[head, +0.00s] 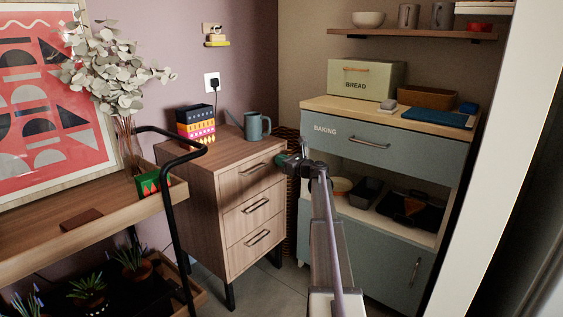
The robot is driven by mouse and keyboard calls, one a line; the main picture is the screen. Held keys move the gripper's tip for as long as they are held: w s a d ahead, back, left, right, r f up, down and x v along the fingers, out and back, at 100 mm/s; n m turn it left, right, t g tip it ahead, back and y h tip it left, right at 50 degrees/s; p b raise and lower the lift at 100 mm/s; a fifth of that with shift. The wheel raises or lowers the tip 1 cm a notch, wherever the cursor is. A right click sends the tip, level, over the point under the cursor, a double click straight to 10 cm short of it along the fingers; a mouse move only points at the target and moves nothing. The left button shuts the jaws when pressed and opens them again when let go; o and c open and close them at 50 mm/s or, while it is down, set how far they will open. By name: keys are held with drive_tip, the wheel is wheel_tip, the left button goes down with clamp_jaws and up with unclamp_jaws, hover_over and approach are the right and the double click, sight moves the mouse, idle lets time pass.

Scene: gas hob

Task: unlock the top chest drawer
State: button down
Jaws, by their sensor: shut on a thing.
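The wooden chest (191,204) stands in the middle of the head view, with three drawers, each with a bar handle. The top chest drawer (236,187) looks closed, its handle (257,168) left of my gripper. My gripper (283,161) is at the upper right front of the chest, by the right end of the top drawer. It is shut on a small dark green thing, mostly hidden by the jaws. I cannot tell what it is or whether it touches the drawer front. No lock can be made out; my arm covers the area below right.
A teal mug (256,127) and stacked colourful boxes (196,123) stand on the chest. A grey-blue baking cabinet (345,133) is on the right, a woven basket (291,184) between. A trolley with a black rail (176,212) stands left.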

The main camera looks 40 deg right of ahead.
idle(0.4)
drive_tip(key=n, duration=0.4)
drive_tip(key=shift+n, duration=0.3)
drive_tip(key=shift+a+f+n, duration=0.1)
drive_tip(key=shift+n, duration=3.25)
drive_tip(key=shift+a+f+n, duration=0.1)
drive_tip(key=shift+n, duration=3.25)
drive_tip(key=c, duration=1.3)
unclamp_jaws()
